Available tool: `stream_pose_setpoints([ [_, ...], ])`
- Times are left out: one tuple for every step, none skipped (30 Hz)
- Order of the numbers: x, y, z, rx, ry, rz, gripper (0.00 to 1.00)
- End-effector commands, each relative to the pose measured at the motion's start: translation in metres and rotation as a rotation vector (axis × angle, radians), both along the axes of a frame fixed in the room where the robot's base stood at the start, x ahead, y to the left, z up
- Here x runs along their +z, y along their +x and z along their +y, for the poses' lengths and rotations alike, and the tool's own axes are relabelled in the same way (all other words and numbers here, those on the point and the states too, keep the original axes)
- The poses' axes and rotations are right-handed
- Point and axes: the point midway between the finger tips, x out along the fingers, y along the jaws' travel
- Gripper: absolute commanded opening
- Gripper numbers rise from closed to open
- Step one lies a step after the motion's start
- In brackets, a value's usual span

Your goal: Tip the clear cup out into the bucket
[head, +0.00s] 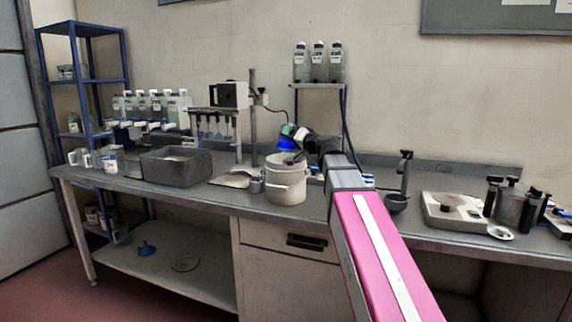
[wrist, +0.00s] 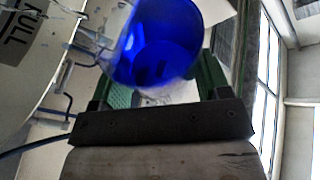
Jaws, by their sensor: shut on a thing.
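The cup (head: 286,144) shows strong blue through its clear wall. It is held tilted just above the mouth of the white bucket (head: 287,187), which stands upright near the bench's front edge. My gripper (head: 291,134) reaches over the bucket from the right. In the wrist view my gripper's green fingers (wrist: 165,78) are shut on the cup (wrist: 165,40), one on each side. The blue inside of the cup shows there as a round patch. I cannot see any stream falling, and the bucket's inside is mostly hidden.
A dark grey tub (head: 176,167) stands to the left on the bench. A stand with a post (head: 253,125) rises behind the bucket. A scale (head: 455,212) and dark canisters (head: 511,207) are to the right. The bench front between them is partly covered by my arm.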

Motion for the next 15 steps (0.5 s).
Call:
stream_pose_setpoints([
  [0.004, -0.002, 0.001, 0.000, -0.011, -0.029, 0.43],
  [0.006, -0.003, 0.001, 0.000, -0.018, -0.046, 0.43],
  [0.008, -0.005, 0.002, 0.000, -0.029, -0.070, 0.43],
  [0.010, -0.006, 0.002, 0.001, -0.035, -0.089, 0.43],
  [0.012, -0.007, 0.003, 0.000, -0.042, -0.105, 0.43],
  [0.021, -0.007, 0.003, 0.001, -0.051, -0.129, 0.43],
  [0.027, -0.008, 0.004, 0.000, -0.060, -0.148, 0.43],
  [0.030, -0.009, 0.004, 0.000, -0.064, -0.157, 0.43],
  [0.027, -0.009, 0.004, 0.000, -0.062, -0.150, 0.43],
  [0.027, -0.008, 0.004, 0.000, -0.062, -0.149, 0.43],
  [0.027, -0.008, 0.004, 0.000, -0.062, -0.149, 0.43],
  [0.027, -0.009, 0.004, 0.000, -0.061, -0.148, 0.43],
  [0.027, -0.009, 0.004, 0.000, -0.061, -0.148, 0.43],
  [0.027, -0.008, 0.004, 0.000, -0.061, -0.148, 0.43],
  [0.027, -0.008, 0.004, 0.000, -0.061, -0.147, 0.43],
])
